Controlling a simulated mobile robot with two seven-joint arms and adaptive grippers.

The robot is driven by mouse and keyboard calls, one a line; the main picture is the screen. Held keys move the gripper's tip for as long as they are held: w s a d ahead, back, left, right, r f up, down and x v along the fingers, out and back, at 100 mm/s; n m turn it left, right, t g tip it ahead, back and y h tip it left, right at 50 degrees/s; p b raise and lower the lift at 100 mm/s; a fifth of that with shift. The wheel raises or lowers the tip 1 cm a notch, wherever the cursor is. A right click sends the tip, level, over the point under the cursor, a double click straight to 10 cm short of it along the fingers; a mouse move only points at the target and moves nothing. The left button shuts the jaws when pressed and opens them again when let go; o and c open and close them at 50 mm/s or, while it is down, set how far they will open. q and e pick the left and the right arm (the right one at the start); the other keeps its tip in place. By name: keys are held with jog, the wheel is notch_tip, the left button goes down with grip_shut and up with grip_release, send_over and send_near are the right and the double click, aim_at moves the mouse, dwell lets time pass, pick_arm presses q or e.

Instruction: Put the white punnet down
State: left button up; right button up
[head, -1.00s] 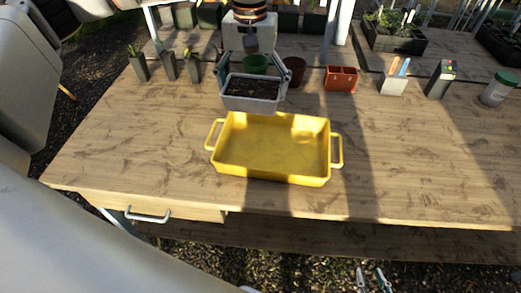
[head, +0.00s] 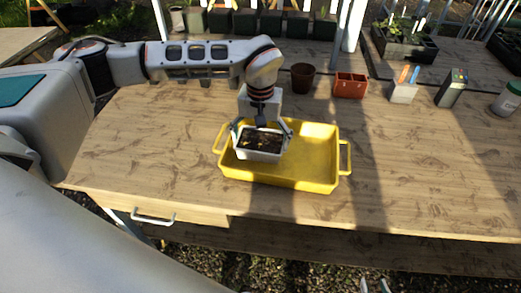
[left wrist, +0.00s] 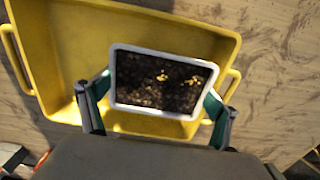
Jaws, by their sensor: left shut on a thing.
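The white punnet (head: 259,156), filled with dark soil and a few yellowish bits, is held level at the left part of the yellow tray (head: 315,152). My left gripper (head: 262,136) is shut on the punnet, a finger at each short side. In the left wrist view the punnet's white rim (left wrist: 160,109) shows between the fingers, with the yellow tray (left wrist: 60,60) behind it. I cannot tell whether the punnet touches the tray floor. My right gripper (head: 375,287) shows only its tips at the bottom edge, apart and empty, away from the table.
On the wooden table (head: 420,170) behind the tray stand a brown pot (head: 303,77), a red square pot (head: 350,86), a white holder (head: 403,91), a grey box (head: 452,88) and a green-lidded jar (head: 507,100). The right part of the tray is empty.

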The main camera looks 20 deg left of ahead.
aim_at(260, 140)
pick_arm(q)
jog(key=shift+f, duration=1.9)
jog(key=o, duration=1.1)
jog(key=shift+f, duration=0.15)
notch_tip(260, 140, up, 12)
jog(key=shift+r, duration=0.2)
